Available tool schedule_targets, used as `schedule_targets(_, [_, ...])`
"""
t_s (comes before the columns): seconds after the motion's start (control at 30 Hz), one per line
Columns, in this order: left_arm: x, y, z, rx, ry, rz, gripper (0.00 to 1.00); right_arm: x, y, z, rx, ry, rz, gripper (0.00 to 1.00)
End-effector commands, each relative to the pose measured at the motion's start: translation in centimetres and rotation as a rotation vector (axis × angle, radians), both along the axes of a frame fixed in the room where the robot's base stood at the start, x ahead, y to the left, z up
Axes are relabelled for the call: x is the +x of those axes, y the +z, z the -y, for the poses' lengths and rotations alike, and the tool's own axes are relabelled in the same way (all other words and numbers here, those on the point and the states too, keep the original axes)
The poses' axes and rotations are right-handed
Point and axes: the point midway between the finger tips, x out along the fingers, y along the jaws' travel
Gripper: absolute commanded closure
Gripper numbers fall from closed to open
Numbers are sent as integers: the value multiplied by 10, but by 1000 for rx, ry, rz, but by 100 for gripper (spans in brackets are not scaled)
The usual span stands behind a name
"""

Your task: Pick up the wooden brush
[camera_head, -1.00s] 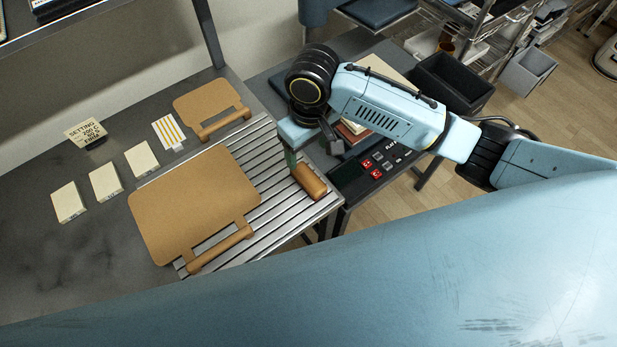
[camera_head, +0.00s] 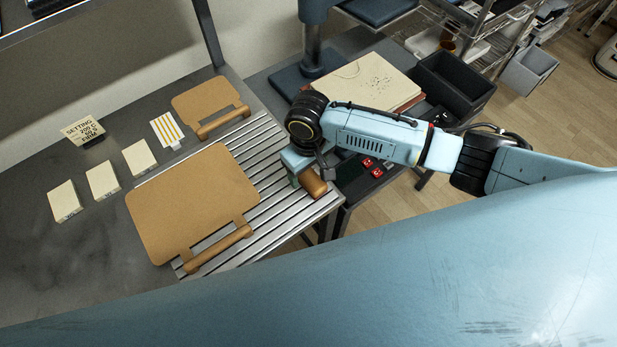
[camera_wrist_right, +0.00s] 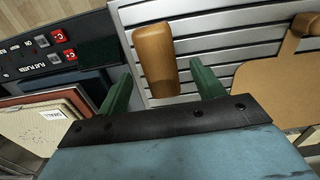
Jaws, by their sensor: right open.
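The wooden brush (camera_head: 314,183) lies on the ribbed metal rack near its right end, its far part hidden by my right gripper. In the right wrist view the brush (camera_wrist_right: 155,58) shows as a smooth brown rounded block, with its near end between the green fingers. My right gripper (camera_head: 303,173) is at the brush, fingers pointing down. In the right wrist view the right gripper (camera_wrist_right: 160,80) is open, one finger on each side of the brush, with gaps to both. I cannot tell the finger height exactly. My left gripper is not in view.
A large tan board with a handle (camera_head: 190,200) and a smaller one (camera_head: 205,101) lie to the left. Several pale blocks (camera_head: 103,181) stand on the dark table. A control panel with red buttons (camera_head: 368,165) is right of the rack. A folder (camera_head: 365,82) lies behind my right arm.

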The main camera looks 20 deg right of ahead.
Motion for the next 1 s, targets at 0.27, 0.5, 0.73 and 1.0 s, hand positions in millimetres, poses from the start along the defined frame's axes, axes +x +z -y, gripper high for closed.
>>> schedule_targets(0.27, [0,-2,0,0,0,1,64,0,-15,1,0,0,1,33])
schedule_targets(0.5, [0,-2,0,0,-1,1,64,0,-15,0,0,0,1,50])
schedule_targets(0.73, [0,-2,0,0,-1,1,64,0,-14,1,0,0,1,80])
schedule_targets(1.0, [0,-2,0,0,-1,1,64,0,-12,0,1,0,2,82])
